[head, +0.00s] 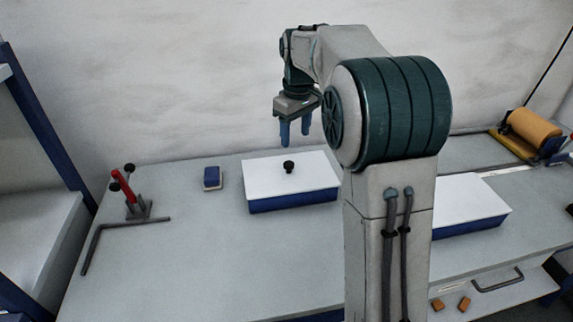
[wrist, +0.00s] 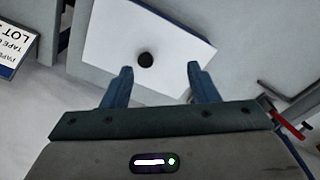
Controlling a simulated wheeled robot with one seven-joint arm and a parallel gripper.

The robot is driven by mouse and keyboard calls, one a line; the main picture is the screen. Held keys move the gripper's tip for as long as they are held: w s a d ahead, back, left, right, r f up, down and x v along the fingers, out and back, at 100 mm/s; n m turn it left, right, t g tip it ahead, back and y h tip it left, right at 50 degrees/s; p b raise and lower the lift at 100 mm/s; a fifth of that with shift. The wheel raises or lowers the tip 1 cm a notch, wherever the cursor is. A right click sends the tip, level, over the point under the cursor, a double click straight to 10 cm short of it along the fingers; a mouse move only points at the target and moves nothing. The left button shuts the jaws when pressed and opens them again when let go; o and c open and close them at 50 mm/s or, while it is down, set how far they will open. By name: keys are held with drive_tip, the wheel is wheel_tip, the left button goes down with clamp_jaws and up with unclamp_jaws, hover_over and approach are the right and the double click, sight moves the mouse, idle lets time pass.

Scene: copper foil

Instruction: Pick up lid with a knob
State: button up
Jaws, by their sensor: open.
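The lid with a knob is a white flat lid (head: 265,172) with a black round knob (head: 289,167). It lies on a blue box (head: 290,202) on the grey table. In the wrist view the lid (wrist: 110,50) and its dark knob (wrist: 145,60) show beyond my fingers. My gripper (head: 295,138) is open and empty, with its blue fingers pointing down above the lid, apart from it. In the wrist view the knob lies ahead of the gap between the fingertips (wrist: 160,80).
A small blue block (head: 212,178) sits left of the box. A red-handled clamp (head: 130,195) and a dark angled bar (head: 120,228) lie further left. A second white-topped box (head: 470,205) stands at right, partly behind my arm. An orange roll (head: 533,132) is at far right.

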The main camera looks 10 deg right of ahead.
drive_tip(key=w+f+n, duration=0.1)
drive_tip(key=w+n, duration=0.1)
drive_tip(key=w, duration=0.5)
drive_tip(key=p, duration=0.1)
hover_over(289, 163)
drive_tip(key=shift+n+g, duration=0.3)
drive_tip(key=shift+g, duration=0.1)
drive_tip(key=f, duration=0.8)
drive_tip(key=shift+w+a+f, duration=0.1)
drive_tip(key=shift+w+f, duration=0.15)
drive_tip(key=shift+f, duration=0.05)
drive_tip(key=f, duration=0.1)
drive_tip(key=f+p, duration=0.1)
drive_tip(key=f, duration=0.2)
drive_tip(key=shift+s+f, duration=0.3)
drive_tip(key=shift+s, duration=0.05)
drive_tip(key=shift+f, duration=0.65)
drive_tip(key=shift+w+r, duration=0.1)
clamp_jaws()
